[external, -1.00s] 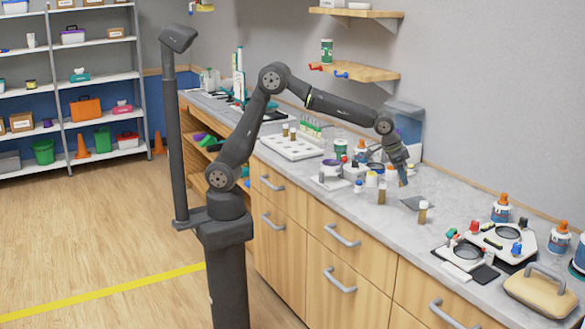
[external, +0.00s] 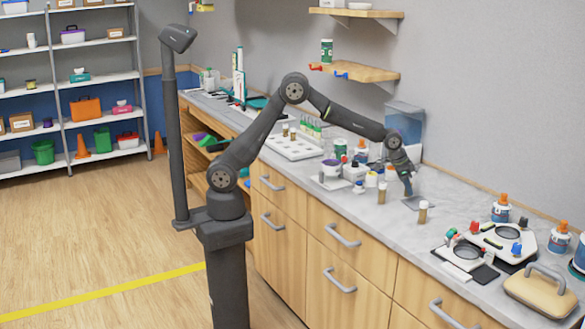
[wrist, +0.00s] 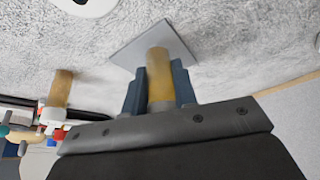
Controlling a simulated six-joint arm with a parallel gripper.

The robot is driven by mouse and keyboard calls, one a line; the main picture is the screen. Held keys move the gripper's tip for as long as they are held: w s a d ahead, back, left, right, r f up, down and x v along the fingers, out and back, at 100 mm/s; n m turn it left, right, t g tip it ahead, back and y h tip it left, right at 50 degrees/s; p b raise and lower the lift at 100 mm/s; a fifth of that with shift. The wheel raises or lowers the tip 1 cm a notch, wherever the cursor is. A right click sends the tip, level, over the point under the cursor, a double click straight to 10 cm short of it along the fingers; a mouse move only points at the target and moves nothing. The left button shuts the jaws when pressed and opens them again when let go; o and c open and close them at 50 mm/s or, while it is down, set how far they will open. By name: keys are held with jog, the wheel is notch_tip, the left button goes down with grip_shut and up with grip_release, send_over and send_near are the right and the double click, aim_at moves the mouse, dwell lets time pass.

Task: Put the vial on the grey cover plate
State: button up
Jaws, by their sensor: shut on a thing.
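My gripper (wrist: 160,90) is shut on an amber vial (wrist: 159,72), with one dark blue finger on each side of it. The grey cover plate (wrist: 133,50) lies on the bench, and the vial's far end overlaps it in the wrist view. In the external view my gripper (external: 409,190) is low at the cover plate (external: 413,205), pointing down. I cannot tell whether the vial touches the plate.
Bottles and jars (external: 355,171) crowd the bench further left. A white device (external: 468,252) stands to the right. Some bench between is clear.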

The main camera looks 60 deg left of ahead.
jog(key=shift+f, duration=1)
jog(key=shift+f, duration=0.2)
jog(key=o, duration=1)
jog(key=shift+r, duration=0.1)
jog(key=v, duration=1.2)
jog(key=shift+r, duration=0.15)
jog(key=shift+w, duration=0.1)
